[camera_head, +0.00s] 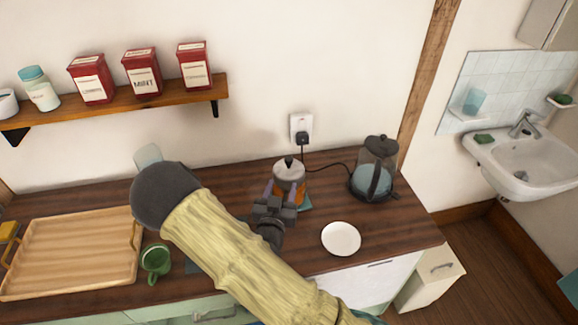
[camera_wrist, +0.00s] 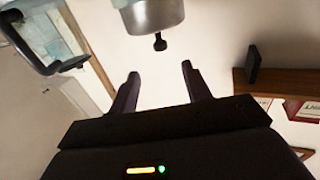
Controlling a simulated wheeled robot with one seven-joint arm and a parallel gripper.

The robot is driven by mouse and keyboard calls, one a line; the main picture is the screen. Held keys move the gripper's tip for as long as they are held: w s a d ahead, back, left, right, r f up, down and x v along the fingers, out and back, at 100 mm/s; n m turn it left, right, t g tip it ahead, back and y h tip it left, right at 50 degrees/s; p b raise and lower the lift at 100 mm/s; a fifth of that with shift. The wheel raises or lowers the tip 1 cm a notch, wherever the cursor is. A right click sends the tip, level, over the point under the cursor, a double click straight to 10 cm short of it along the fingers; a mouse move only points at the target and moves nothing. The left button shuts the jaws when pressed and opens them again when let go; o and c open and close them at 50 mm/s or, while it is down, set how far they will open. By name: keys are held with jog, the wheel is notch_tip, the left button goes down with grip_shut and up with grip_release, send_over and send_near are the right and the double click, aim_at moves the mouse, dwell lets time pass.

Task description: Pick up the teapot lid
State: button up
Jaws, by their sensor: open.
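The teapot lid (camera_head: 289,169) is silver with a small dark knob and sits on top of the teapot. The teapot body (camera_head: 291,189) holds amber liquid and stands at the back of the wooden counter, partly hidden by my gripper. In the wrist view the lid (camera_wrist: 154,14) is at the top edge, its knob (camera_wrist: 160,42) pointing down in the picture. My gripper (camera_head: 284,189) is in front of the teapot, its fingers spread. In the wrist view my gripper (camera_wrist: 159,78) is open and empty, the knob in line with the gap but beyond the fingertips.
A dark kettle (camera_head: 373,176) stands right of the teapot, its cord running to a wall socket (camera_head: 301,127). A white plate (camera_head: 341,239) lies at the front right. A green mug (camera_head: 156,260) and wooden tray (camera_head: 70,254) are left. A shelf (camera_head: 120,105) with tins hangs above.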

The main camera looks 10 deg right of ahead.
aim_at(288, 164)
jog(key=p+x, duration=0.2)
jog(key=x, duration=0.5)
jog(key=shift+w, duration=0.1)
jog(key=shift+w+d+r+p, duration=0.1)
jog(key=shift+w+d+p, duration=0.05)
jog(key=shift+w+p, duration=0.3)
jog(key=x, duration=0.1)
jog(key=p+x, duration=0.2)
jog(key=x, duration=0.1)
jog(key=shift+w+f, duration=0.15)
jog(key=shift+f, duration=0.1)
jog(key=shift+c, duration=0.2)
grip_shut()
